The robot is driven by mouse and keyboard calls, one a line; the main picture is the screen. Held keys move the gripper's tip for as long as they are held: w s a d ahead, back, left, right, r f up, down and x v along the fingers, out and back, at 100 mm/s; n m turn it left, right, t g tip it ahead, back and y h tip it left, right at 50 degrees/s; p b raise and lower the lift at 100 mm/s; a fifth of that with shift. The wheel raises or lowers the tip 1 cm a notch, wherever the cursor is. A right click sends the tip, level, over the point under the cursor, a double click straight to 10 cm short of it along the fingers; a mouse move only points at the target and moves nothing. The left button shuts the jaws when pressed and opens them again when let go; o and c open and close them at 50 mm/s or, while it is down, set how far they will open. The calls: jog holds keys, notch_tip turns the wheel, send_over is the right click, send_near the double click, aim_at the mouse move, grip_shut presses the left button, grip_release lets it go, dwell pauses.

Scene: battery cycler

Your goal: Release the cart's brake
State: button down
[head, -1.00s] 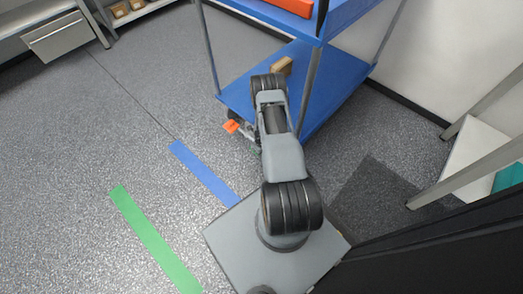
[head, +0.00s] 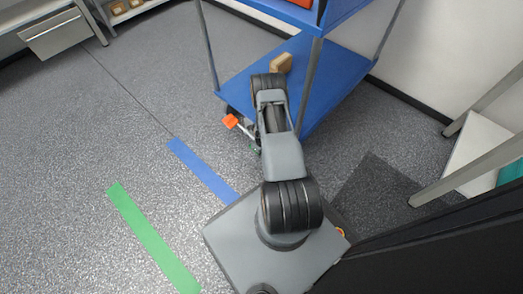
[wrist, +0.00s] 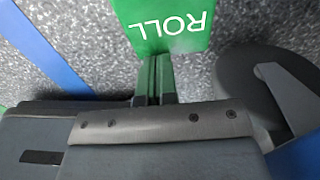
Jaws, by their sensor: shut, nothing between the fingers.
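The blue cart (head: 330,75) stands ahead of my arm. At its near corner, low down, an orange brake tab (head: 231,121) sticks out to the left, tilted up. In the wrist view a green plate marked ROLL (wrist: 170,22) fills the top middle. My gripper (wrist: 153,82) is shut and empty. Its narrow fingertips point at the plate's lower edge and appear to meet it; I cannot tell how firmly they touch. In the head view my own arm hides most of the gripper and the green plate.
A dark caster wheel (wrist: 240,80) is close to the right of the fingers. A wooden block (head: 282,62) lies on the cart's lower shelf. Blue tape (head: 200,170) and green tape (head: 150,235) mark the floor. Open floor extends left; a wall is behind the cart.

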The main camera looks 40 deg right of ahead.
jog(key=s+r+p, duration=0.3)
jog(key=r+p, duration=0.4)
jog(key=r, duration=0.6)
jog(key=shift+d+r+p, duration=0.3)
jog(key=shift+r+p, duration=0.05)
jog(key=shift+p, duration=0.05)
jog(key=shift+s, duration=0.1)
